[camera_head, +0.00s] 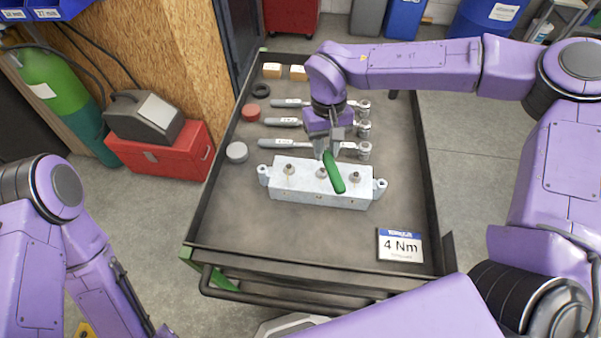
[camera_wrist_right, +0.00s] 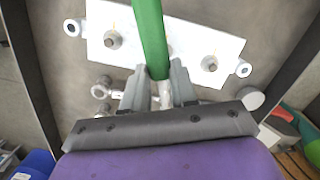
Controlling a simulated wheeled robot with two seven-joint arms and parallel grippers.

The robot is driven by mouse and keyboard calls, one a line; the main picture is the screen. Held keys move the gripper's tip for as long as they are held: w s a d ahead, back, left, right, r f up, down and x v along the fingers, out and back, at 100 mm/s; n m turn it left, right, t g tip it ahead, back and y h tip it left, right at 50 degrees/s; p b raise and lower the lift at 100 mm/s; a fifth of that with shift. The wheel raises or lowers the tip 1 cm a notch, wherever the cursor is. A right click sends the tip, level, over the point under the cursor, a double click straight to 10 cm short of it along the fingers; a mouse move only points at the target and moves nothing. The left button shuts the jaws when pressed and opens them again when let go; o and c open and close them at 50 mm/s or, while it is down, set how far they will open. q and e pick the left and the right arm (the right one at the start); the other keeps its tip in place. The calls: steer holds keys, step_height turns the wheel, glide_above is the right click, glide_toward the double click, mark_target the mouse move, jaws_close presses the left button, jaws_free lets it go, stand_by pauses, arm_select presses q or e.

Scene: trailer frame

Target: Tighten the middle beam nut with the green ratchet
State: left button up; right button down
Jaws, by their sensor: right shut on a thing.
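The pale metal beam (camera_head: 318,196) lies on the cart top with three nuts: left (camera_head: 290,169), middle (camera_head: 322,174) and right (camera_head: 355,176). The beam also shows in the right wrist view (camera_wrist_right: 180,35), where the ratchet hides the middle nut. My right gripper (camera_head: 327,153) is shut on the green ratchet (camera_head: 335,175), over the beam's back edge. The ratchet's green handle (camera_wrist_right: 150,35) crosses above the beam, just right of the middle nut in the head view. Its silver part (camera_wrist_right: 165,94) passes between my fingers; its head is not clear. My left gripper is out of view.
Three silver wrenches (camera_head: 290,121) lie behind the beam on the dark cart (camera_head: 270,228). A grey round piece (camera_head: 237,152), a red one (camera_head: 251,112) and a black ring (camera_head: 261,90) sit left.

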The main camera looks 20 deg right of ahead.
arm_select(q)
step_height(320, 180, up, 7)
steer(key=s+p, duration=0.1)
steer(key=p, duration=0.4)
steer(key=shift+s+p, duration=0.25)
steer(key=shift+p, duration=0.15)
arm_select(e)
steer(key=s+a+r+m, duration=0.2)
steer(key=s+a+m, duration=0.2)
steer(key=s, duration=0.7)
steer(key=shift+a+r+m+y, duration=0.3)
steer(key=shift+a+m+y, duration=0.1)
steer(key=shift+a, duration=0.3)
